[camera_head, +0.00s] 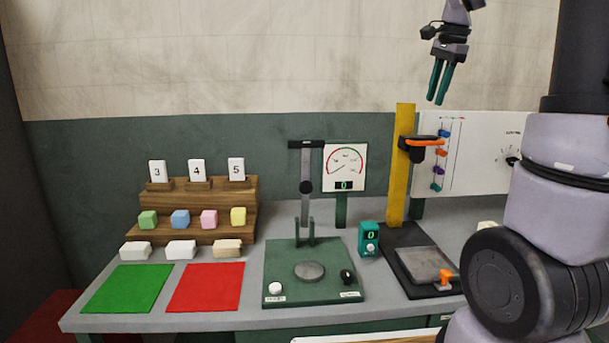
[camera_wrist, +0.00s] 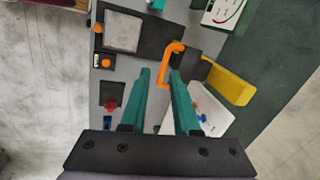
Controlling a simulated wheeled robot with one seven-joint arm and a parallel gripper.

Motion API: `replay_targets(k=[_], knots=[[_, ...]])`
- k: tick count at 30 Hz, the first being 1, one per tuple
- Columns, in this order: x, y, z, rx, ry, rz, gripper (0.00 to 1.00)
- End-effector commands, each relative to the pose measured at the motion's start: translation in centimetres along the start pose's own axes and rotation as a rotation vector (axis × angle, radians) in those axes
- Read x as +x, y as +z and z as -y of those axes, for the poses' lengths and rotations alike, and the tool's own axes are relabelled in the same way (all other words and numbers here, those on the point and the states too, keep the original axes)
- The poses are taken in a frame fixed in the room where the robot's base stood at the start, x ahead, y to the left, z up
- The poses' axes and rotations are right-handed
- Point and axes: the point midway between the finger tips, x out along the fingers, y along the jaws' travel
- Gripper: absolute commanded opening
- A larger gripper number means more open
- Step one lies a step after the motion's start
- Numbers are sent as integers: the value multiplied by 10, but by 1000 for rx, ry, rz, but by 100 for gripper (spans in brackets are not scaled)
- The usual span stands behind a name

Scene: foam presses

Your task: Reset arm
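My gripper (camera_head: 437,98) hangs high at the upper right of the head view, in front of the pale wall, with its two teal fingers pointing down. In the wrist view the fingers (camera_wrist: 160,74) show a gap between them with nothing held, so it is open. The yellow column (camera_head: 402,165) with a black bracket and orange lever (camera_head: 424,142) stands below it, apart from the fingers. The wrist view also shows the orange lever (camera_wrist: 166,62), lined up near the fingertips.
A green press (camera_head: 313,272) with a dial gauge (camera_head: 345,160) stands mid-bench. A black base with a grey plate (camera_head: 425,265) is at right. Foam blocks sit on a wooden stepped rack (camera_head: 205,196). Green (camera_head: 127,289) and red (camera_head: 206,287) mats lie at left. Space around my gripper is clear.

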Motion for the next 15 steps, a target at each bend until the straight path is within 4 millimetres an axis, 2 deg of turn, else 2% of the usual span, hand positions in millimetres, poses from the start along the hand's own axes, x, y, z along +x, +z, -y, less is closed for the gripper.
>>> replay_targets(k=[3, 7, 12, 15], knots=[[-16, 39, -36, -194, -93, 25, 30], [-23, 83, -77, -425, -190, 15, 30], [-18, 133, -131, -704, -292, -48, 30], [-10, 152, -156, -829, -327, -94, 30]])
